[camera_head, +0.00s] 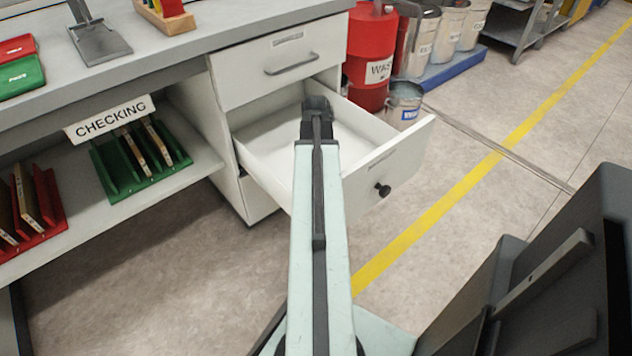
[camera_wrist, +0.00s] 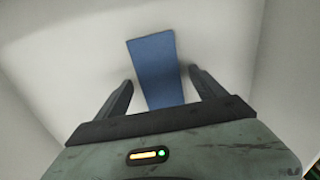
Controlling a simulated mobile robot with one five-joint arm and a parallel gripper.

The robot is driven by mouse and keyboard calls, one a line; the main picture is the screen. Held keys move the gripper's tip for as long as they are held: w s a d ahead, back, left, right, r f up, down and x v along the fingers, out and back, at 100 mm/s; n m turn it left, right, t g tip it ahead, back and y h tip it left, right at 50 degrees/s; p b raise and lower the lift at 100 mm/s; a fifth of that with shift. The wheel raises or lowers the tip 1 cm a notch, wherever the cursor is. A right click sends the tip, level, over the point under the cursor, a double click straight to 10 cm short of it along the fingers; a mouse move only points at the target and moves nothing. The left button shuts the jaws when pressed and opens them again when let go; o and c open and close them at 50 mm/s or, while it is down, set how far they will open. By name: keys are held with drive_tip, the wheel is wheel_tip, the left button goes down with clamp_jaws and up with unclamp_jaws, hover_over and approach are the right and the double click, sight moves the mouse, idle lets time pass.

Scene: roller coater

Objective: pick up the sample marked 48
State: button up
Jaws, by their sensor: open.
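A flat blue rectangular piece (camera_wrist: 153,58) lies in the white drawer (camera_wrist: 80,50), seen in the wrist view. No number can be read on it, so I cannot tell whether it is the sample marked 48. My gripper (camera_wrist: 161,78) is open, with one finger on each side of the blue piece and visible gaps between. The near end of the piece is hidden behind my gripper body. In the head view my gripper (camera_head: 317,106) is over the open drawer (camera_head: 385,195), and my arm hides part of the drawer's inside; the blue piece does not show there.
A shelf at left carries a green rack (camera_head: 122,180) and a red rack (camera_head: 40,225) with upright panels, beside a CHECKING sign (camera_head: 110,118). A red waste drum (camera_head: 370,60) and a small bucket (camera_head: 403,103) stand behind the drawer.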

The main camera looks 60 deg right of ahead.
drive_tip(key=shift+r, duration=0.15)
drive_tip(key=c, duration=1.5)
